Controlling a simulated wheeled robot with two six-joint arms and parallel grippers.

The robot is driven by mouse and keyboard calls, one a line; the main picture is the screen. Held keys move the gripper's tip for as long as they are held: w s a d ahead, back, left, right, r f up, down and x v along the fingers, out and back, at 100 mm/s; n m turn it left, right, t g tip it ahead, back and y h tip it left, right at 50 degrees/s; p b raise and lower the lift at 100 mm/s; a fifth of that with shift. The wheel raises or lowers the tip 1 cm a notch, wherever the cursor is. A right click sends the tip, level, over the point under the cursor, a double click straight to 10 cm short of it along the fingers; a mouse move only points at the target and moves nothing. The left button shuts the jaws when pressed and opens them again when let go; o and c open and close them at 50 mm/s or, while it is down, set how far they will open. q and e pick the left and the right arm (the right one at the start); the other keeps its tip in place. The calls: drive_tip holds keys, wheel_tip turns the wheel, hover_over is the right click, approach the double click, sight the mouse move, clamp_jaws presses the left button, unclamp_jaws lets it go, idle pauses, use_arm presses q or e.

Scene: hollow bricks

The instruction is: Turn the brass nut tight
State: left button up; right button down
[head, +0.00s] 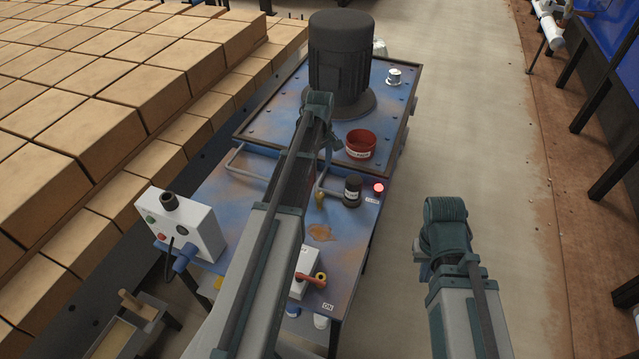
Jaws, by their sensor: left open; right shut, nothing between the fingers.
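A small brass-coloured piece (320,199), which looks like the brass nut, sits on the blue bench top near a bent grey pipe (322,180). It is small in the picture, and its thread and seat cannot be made out. My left gripper (328,146) is above and beyond it, over the bench near the red tin, open and apart from the nut. Its own arm partly hides it. My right gripper (445,235) is shut and empty, to the right of the bench above the floor. Its fingertips are mostly hidden.
A dark motor (338,60) stands at the back of the bench. A red tin (360,144), a black-capped jar (352,190) and a lit red lamp (378,188) are near the nut. A red lever (312,280) and a white control box (195,228) stand nearer. Stacked bricks (130,85) fill the left.

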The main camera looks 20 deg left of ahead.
sight(320, 195)
use_arm(q)
drive_tip(key=shift+f, duration=0.1)
wheel_tip(320, 195, down, 14)
drive_tip(key=b, duration=1.4)
drive_tip(key=shift+w+r, duration=0.1)
drive_tip(key=shift+r, duration=0.1)
drive_tip(key=shift+r, duration=0.1)
clamp_jaws()
